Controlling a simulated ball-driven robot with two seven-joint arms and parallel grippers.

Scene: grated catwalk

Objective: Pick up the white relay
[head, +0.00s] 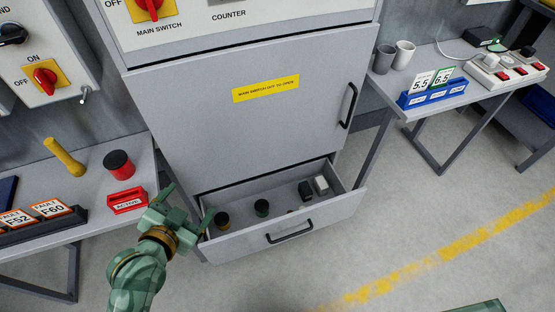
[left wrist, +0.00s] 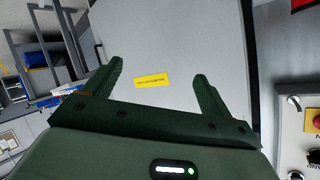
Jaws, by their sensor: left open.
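The white relay (head: 321,185) stands in the open drawer (head: 283,227) at the bottom of the grey cabinet, near the drawer's right end. A black block (head: 305,191) is just to its left. My left gripper (head: 186,205) is at the drawer's left end in the head view, well apart from the relay. Its two fingers are spread with nothing between them. In the left wrist view the open fingers (left wrist: 155,85) point toward the cabinet door with its yellow label (left wrist: 151,81); the relay is not seen there. My right gripper is not in view.
The drawer also holds a dark green round part (head: 262,208) and a black round part (head: 222,220). A right table (head: 432,105) holds cups and a blue card holder.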

